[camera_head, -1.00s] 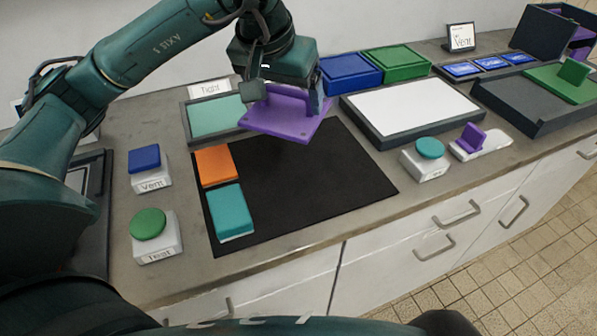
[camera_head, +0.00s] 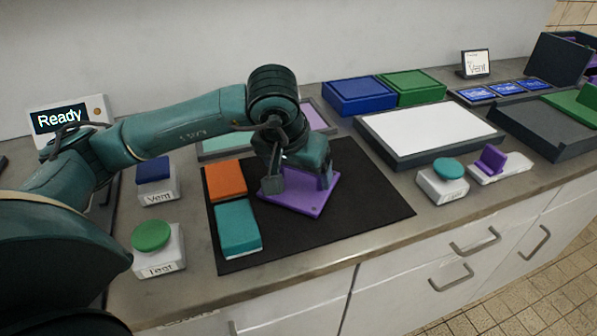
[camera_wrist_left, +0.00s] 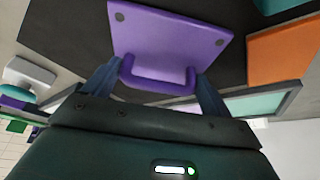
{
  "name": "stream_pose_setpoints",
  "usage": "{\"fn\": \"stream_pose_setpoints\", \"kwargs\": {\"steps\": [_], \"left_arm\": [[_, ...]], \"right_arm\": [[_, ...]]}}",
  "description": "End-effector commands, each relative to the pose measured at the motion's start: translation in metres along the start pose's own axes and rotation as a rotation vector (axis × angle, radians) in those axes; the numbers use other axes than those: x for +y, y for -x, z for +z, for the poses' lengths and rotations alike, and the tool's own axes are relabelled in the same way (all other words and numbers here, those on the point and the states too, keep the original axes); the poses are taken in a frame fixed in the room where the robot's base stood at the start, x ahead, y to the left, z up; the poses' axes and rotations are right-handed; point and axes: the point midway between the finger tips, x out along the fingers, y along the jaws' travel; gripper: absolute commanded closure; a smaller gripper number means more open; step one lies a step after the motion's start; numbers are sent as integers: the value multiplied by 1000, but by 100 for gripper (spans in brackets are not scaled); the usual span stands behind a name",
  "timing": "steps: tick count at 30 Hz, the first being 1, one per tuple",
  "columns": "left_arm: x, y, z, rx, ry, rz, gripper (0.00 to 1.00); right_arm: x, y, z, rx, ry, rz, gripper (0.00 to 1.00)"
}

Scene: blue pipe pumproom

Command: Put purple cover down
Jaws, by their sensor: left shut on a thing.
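The purple cover (camera_head: 308,200) is a flat plate with a raised handle. It is at the black mat (camera_head: 350,217), just right of the orange block; whether it touches the mat I cannot tell for sure. My left gripper (camera_head: 298,187) is above the plate, shut on its handle. In the left wrist view the purple cover (camera_wrist_left: 172,40) shows its plate and its handle between the two fingers of my left gripper (camera_wrist_left: 160,80). The gripper hides part of the plate in the head view. My right gripper is not in view.
An orange block (camera_head: 225,181) and a teal block (camera_head: 238,229) lie on the mat's left side. Blue Vent (camera_head: 155,182) and green Test (camera_head: 157,248) buttons stand left of it. A white-topped tray (camera_head: 428,132) is behind right. The mat's right half is free.

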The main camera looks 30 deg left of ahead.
Motion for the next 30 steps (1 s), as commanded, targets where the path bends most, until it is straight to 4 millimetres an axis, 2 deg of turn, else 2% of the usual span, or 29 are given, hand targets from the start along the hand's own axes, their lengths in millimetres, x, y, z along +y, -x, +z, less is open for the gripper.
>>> {"fn": "stream_pose_setpoints", "kwargs": {"steps": [12, 13, 18, 26, 30], "left_arm": [[0, -9, 3, 5, 0, 1, 52], [0, -8, 3, 1, 0, 1, 13], [0, -7, 3, 1, 0, 0, 0], [0, -6, 2, 1, 0, 1, 0], [0, 6, 0, 5, 0, 1, 0]], "right_arm": [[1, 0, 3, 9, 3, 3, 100], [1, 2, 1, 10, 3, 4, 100], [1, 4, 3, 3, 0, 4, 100], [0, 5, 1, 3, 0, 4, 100], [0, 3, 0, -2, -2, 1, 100]]}}
